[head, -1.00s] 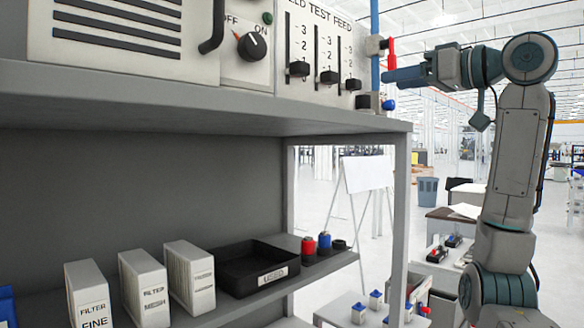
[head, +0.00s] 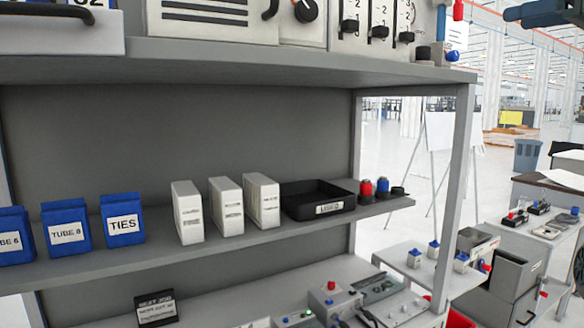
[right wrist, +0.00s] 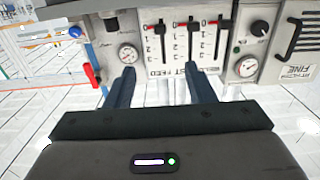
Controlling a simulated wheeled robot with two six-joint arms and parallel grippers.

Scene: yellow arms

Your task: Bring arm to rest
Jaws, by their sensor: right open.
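My right gripper (head: 512,14) shows at the top right corner of the head view, with most of the arm out of the frame. In the right wrist view its two fingers (right wrist: 161,86) are apart with nothing between them. The fingers overlap the panel in the picture; I see no clear contact. My left gripper is in neither view.
A grey rack holds the panel (head: 372,42) on top, with a red handle (head: 458,10) at its right end. The middle shelf carries blue packs (head: 66,228), white filter boxes (head: 226,204) and a black tray (head: 290,203).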

